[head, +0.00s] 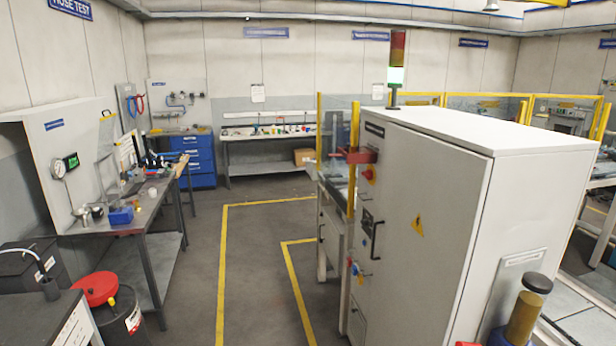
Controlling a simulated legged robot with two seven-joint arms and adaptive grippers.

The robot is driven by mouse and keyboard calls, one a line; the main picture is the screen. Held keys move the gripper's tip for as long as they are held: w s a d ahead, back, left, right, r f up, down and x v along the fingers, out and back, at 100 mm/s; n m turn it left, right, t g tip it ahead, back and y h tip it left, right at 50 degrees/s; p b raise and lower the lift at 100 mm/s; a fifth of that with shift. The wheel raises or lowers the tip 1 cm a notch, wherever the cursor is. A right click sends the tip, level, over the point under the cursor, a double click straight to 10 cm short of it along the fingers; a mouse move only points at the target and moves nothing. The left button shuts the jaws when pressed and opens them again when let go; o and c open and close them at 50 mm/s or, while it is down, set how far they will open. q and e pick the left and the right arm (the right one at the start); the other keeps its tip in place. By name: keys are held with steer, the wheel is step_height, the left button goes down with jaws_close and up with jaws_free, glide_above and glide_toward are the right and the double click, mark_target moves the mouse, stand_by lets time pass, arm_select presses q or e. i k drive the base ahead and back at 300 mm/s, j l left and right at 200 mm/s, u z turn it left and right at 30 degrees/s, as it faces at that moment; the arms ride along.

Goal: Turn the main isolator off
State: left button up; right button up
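A tall light grey electrical cabinet (432,190) stands right of centre, its narrow door side facing left and seen at a steep angle. On that side are a red knob (369,174), a dark handle or switch (374,228) at mid height, and small blue and red controls (356,270) lower down. A yellow warning triangle (417,225) is on the broad side. I cannot tell for sure which control is the main isolator, or its position. Neither of my grippers is in view.
A workbench (150,215) runs along the left, with a red-lidded drum (112,300) in front. Floor between it and the cabinet is clear, with yellow lines (222,270). A brown cylinder with a black cap (526,312) stands close at lower right. Yellow-framed guards (485,97) stand behind.

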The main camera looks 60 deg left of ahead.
mark_target(368, 175)
steer(key=u, duration=1.65)
steer(key=i+j, duration=0.1)
steer(key=i, duration=0.2)
steer(key=z, duration=0.05)
